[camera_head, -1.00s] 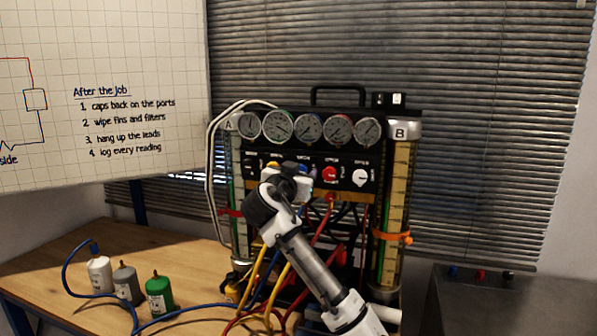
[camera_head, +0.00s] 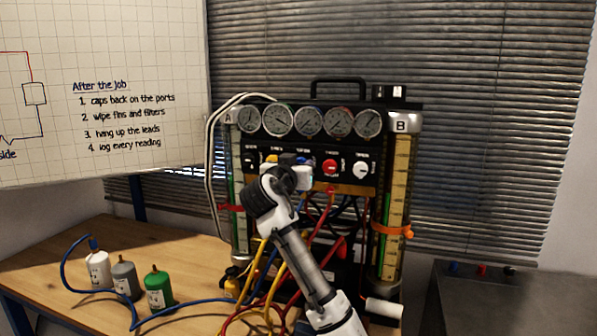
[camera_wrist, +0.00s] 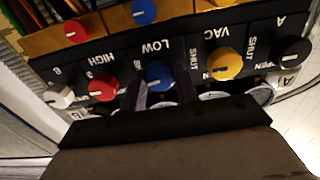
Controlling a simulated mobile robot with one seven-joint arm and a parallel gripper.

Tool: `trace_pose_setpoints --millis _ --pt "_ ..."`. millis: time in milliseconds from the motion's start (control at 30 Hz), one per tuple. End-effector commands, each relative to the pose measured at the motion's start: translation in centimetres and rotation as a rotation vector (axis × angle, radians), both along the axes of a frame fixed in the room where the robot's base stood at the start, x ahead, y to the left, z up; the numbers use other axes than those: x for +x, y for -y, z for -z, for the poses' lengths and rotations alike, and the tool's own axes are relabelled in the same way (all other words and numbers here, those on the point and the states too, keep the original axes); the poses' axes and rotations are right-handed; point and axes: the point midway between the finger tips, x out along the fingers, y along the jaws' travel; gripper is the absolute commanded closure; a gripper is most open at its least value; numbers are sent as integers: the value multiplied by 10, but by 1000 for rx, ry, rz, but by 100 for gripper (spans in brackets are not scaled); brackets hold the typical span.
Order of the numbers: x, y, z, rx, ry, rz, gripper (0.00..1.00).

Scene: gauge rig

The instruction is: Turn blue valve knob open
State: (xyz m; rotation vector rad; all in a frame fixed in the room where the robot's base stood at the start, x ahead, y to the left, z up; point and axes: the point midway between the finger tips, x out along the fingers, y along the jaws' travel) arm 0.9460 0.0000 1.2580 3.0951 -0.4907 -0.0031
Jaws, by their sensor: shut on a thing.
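The blue valve knob (camera_wrist: 159,75) sits on the black panel under the inverted label LOW in the wrist view. My gripper (camera_wrist: 158,90) has one dark finger on each side of it and is shut on it. A pale pointer mark shows on the knob's face. In the head view my gripper (camera_head: 289,176) reaches the panel from the front, and a bit of the blue knob (camera_head: 304,160) shows beside it. The rest of the knob is hidden there by my wrist.
The yellow knob (camera_wrist: 224,64) and red knob (camera_wrist: 103,87) flank the blue one. A black knob (camera_wrist: 292,49) and white knob (camera_wrist: 60,96) stand farther out. Coloured hoses (camera_head: 262,270) hang below the panel. Several bottles (camera_head: 124,281) stand on the wooden table at left.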

Motion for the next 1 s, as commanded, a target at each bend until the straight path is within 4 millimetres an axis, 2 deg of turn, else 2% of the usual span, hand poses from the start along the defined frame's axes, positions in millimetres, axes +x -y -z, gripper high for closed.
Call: trace_pose_setpoints --millis 33,1000 --pt "0 -2 5 -29 -12 -3 92" --pt "0 -1 -1 -903 -295 -1 92"
